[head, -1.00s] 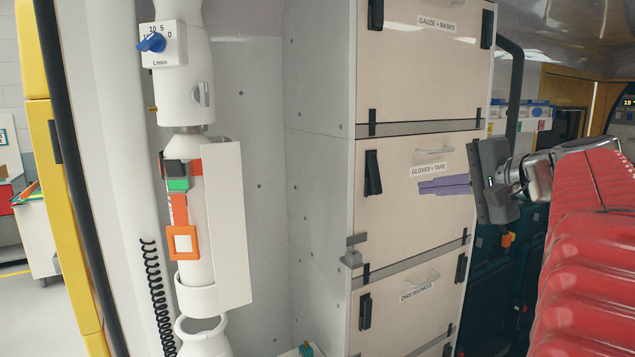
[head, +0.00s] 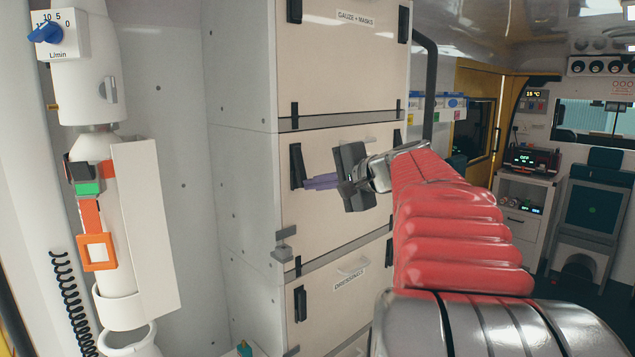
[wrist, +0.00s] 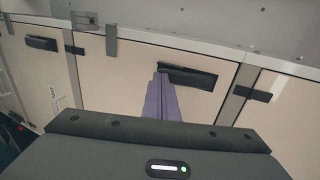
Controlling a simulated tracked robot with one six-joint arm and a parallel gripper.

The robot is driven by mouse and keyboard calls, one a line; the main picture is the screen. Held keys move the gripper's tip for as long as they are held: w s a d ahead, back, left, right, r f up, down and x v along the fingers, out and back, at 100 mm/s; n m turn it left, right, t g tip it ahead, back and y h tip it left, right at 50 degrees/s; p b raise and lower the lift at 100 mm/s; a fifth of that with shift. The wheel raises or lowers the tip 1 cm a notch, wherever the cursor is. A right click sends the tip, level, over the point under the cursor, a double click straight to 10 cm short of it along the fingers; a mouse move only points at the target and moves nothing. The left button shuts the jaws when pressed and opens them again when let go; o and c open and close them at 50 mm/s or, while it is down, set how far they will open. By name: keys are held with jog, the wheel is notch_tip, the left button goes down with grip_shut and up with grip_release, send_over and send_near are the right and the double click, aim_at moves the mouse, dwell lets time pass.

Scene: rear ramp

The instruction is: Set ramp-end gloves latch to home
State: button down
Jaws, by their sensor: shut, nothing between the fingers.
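The gloves and tape panel (head: 330,225) is the cream middle front of the cabinet; its label is hidden behind my gripper in the head view. Its black latch (head: 296,165) is at the panel's left edge, roughly upright. In the wrist view the latch (wrist: 190,77) lies nearly along the panel edge, and its exact angle is hard to judge. My gripper (head: 307,183) has its purple fingers shut and empty. The fingertips (wrist: 161,76) are at the latch's lower end, overlapping it in the wrist view; contact is uncertain.
The gauze and masks panel (head: 340,70) is above and the dressings panel (head: 325,310) below, each with black latches. A grey bracket (head: 285,246) sticks out at the cabinet's left edge. A white column with an orange-framed device (head: 97,251) stands at left.

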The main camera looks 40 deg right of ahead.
jog(key=shift+w+f, duration=0.45)
jog(key=shift+f, duration=0.1)
jog(key=shift+s+r, duration=0.1)
jog(key=shift+r, duration=0.2)
jog(key=shift+r, duration=0.55)
jog(key=shift+s, duration=0.1)
jog(key=s, duration=1.3)
jog(key=shift+s+d, duration=0.3)
jog(key=shift+s, duration=0.05)
